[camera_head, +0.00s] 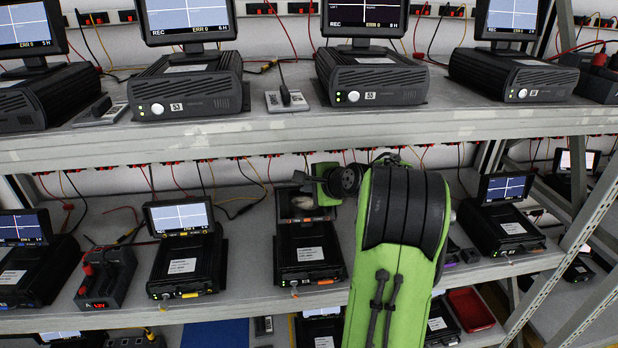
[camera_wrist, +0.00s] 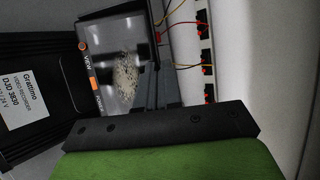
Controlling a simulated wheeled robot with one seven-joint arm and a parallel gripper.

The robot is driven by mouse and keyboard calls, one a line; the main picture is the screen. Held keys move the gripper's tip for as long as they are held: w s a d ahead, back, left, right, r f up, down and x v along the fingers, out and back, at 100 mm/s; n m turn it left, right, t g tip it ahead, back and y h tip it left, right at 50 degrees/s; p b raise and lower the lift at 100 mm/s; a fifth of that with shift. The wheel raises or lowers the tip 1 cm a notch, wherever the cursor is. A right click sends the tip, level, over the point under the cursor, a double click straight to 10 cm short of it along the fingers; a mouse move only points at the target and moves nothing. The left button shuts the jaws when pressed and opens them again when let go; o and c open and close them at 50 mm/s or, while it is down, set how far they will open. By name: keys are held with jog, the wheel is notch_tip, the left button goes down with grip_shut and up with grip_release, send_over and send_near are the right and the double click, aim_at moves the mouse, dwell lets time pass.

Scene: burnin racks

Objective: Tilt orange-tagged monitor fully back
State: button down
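The orange-tagged monitor (camera_head: 304,203) stands at the back of a black recorder (camera_head: 308,255) on the middle shelf. Its screen is dark with a pale speckled patch. An orange tag lies along its lower edge. In the wrist view the monitor (camera_wrist: 125,60) appears turned sideways, with the recorder (camera_wrist: 30,95) at left. My gripper (camera_head: 320,183) is at the monitor's upper right in the head view, partly hidden by my green arm. In the wrist view a dark bar of my gripper (camera_wrist: 160,128) lies close to the monitor; contact and finger opening cannot be told.
Neighbouring recorders with lit monitors stand at left (camera_head: 180,217) and right (camera_head: 506,187) on the same shelf. The upper shelf edge (camera_head: 280,130) runs above my gripper. Red and yellow cables (camera_wrist: 178,20) and a white socket rail (camera_wrist: 206,60) lie behind the monitor.

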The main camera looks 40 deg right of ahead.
jog(key=shift+s+r, duration=0.15)
jog(key=c, duration=1.6)
grip_release()
jog(key=shift+a, duration=0.1)
jog(key=shift+o, duration=1.4)
jog(key=v, duration=1.5)
jog(key=shift+s+b, duration=0.35)
